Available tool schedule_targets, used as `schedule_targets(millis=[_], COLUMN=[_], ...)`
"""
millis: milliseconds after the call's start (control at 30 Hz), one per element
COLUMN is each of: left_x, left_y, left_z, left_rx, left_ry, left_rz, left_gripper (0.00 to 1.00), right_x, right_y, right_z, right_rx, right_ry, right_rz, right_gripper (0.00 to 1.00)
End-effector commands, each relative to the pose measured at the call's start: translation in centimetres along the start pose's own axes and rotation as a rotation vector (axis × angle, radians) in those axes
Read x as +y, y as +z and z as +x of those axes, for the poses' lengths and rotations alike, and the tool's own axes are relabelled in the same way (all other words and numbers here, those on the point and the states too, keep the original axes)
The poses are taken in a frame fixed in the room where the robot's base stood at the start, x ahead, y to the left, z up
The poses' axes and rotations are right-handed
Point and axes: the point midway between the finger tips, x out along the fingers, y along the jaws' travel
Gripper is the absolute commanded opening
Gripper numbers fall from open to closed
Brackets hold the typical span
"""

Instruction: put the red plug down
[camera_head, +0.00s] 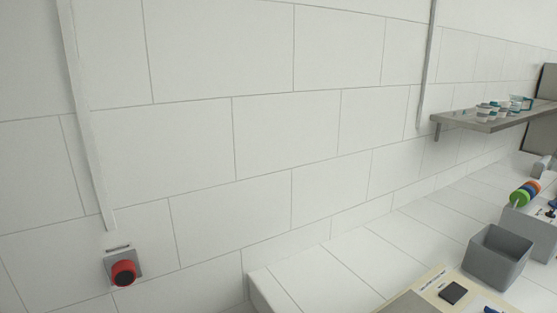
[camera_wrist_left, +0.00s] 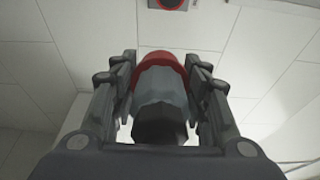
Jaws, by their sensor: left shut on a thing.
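The red plug (camera_wrist_left: 161,88) shows in the left wrist view, with a red rim at its far end and a grey and dark body towards me. My left gripper (camera_wrist_left: 160,72) is shut on it, a finger on each side. A red round socket (camera_head: 123,272) on a grey plate is on the wall at the lower left of the head view. It also shows at the top edge of the left wrist view (camera_wrist_left: 168,4), apart from the plug and partly cut off. Neither gripper shows in the head view.
A white tiled counter (camera_head: 430,226) runs along the wall at the right. On it are an open grey bin (camera_head: 497,258), a cream panel (camera_head: 415,300) with a dark square, and a grey box (camera_head: 532,230) near coloured rings (camera_head: 524,194). A shelf (camera_head: 497,121) holds small cups.

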Motion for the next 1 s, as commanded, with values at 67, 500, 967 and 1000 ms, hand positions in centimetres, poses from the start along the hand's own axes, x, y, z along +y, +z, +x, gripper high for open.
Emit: schedule_targets(millis=[67,500,967,1000], left_x=[0.4,-1.4,-1.6,-1.6], left_y=[-1.2,-5.0,-5.3,-5.3], left_z=[-2.8,-11.1,-11.3,-11.3], left_rx=[0.061,0.255,0.268,0.268], left_ry=[0.004,-0.001,-0.004,-0.003], left_rz=[0.000,-0.001,0.002,0.002], left_gripper=[0.04,0.04,0.04,0.04], right_x=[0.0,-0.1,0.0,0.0], right_y=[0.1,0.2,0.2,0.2], right_z=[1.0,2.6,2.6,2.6], right_rx=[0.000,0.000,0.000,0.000], right_ry=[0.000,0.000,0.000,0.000], right_rz=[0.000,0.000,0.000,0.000], right_gripper=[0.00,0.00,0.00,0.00])
